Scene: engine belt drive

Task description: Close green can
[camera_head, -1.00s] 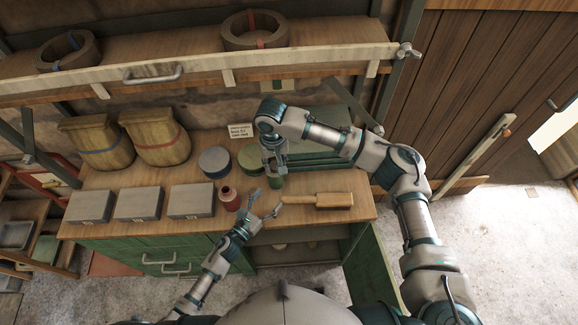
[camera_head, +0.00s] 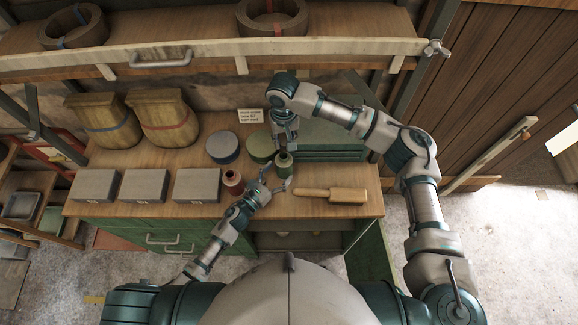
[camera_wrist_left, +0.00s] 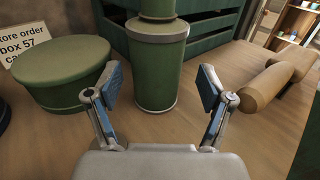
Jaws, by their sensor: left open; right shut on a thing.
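The green can (camera_wrist_left: 157,75) stands upright on the workbench. It also shows below my right gripper in the head view (camera_head: 284,172). A narrower green piece (camera_wrist_left: 157,10) sits above its rim, and its top is cut off in the left wrist view. My right gripper (camera_head: 284,147) points down and is shut on this piece; its fingertips are partly hidden. My left gripper (camera_head: 277,184) is open and empty at the front of the can. In the left wrist view its fingers (camera_wrist_left: 160,82) are spread either side of the can, apart from it.
A wide green tin (camera_wrist_left: 65,72) and a blue tin (camera_head: 222,147) stand behind left. A red can (camera_head: 233,183) is just left of my left gripper. A wooden mallet (camera_head: 335,194) lies to the right. Grey boxes (camera_head: 145,186) line the left front.

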